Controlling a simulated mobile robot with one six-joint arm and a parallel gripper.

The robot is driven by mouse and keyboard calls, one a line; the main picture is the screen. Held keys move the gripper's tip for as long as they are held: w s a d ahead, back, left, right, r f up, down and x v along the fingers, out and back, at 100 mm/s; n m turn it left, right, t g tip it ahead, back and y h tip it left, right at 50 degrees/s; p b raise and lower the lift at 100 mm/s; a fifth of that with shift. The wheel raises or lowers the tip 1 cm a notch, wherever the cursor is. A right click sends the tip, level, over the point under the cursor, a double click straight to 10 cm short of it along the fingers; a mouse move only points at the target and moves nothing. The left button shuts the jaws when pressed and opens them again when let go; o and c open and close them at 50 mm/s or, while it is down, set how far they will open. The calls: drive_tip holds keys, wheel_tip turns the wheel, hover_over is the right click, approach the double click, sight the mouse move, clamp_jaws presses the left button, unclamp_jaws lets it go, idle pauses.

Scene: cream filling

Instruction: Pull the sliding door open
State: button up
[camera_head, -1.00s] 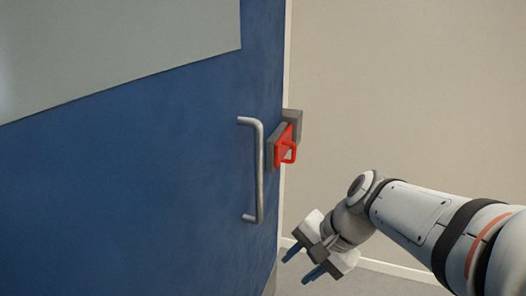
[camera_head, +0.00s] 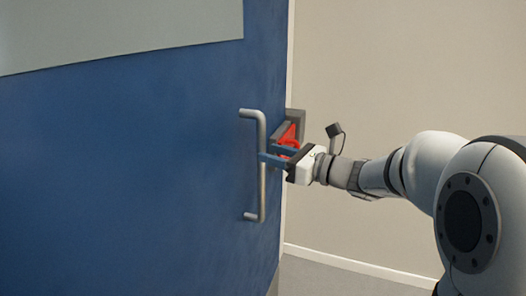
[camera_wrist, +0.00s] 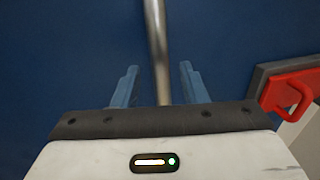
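The blue sliding door (camera_head: 150,150) fills the left of the head view, with a pale panel at its top. A vertical silver bar handle (camera_head: 262,196) is fixed near its right edge. My gripper (camera_head: 267,155) is at the handle's middle height. In the wrist view the handle (camera_wrist: 156,50) runs between the two blue fingers of my gripper (camera_wrist: 158,82), with a gap on each side. The fingers are open. A red latch (camera_head: 288,136) on a grey block sits right of the handle, partly hidden by my gripper; it also shows in the wrist view (camera_wrist: 290,92).
A beige wall (camera_head: 400,70) with a white skirting board (camera_head: 350,263) stands to the right of the door. Grey floor (camera_head: 320,280) shows at the bottom. The red latch sits close beside my gripper's right side in the wrist view.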

drive_tip(key=x, duration=0.4)
drive_tip(key=shift+s, duration=0.1)
drive_tip(key=shift+c, duration=0.6)
clamp_jaws()
